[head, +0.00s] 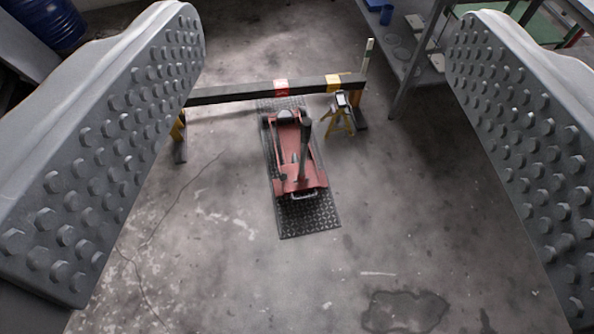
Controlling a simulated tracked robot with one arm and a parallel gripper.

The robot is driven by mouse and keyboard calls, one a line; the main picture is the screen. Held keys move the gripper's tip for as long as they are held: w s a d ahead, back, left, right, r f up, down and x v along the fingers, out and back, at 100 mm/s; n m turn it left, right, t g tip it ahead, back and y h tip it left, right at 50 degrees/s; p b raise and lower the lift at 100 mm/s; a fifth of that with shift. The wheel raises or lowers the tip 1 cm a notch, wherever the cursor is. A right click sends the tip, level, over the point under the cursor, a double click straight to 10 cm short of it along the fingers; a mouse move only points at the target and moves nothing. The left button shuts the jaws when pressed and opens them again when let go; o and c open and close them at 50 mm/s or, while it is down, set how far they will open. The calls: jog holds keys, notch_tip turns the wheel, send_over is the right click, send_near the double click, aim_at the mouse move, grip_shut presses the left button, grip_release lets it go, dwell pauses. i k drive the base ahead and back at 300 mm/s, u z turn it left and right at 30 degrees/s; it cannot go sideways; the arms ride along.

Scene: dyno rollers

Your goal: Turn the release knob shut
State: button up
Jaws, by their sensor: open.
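A red floor jack (287,178) stands on a dark tread-patterned plate (310,222) on the floor, a little above the picture's middle. Its dark handle socket (304,150) stands up from the body. The release knob is too small to pick out. My gripper (325,50) is open and empty, its two studded grey jaws wide apart at the left and right of the picture. The jack shows between them, farther off, and neither jaw touches it.
A dark beam (235,92) with red and yellow bands spans behind the jack on low stands. A yellow jack stand (338,122) is right of the jack. A metal shelf (408,60) stands back right, a blue drum (45,22) back left. The near floor is clear.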

aim_at(283, 176)
jog(key=u, duration=0.55)
jog(key=i, duration=1.8)
jog(key=z, duration=0.1)
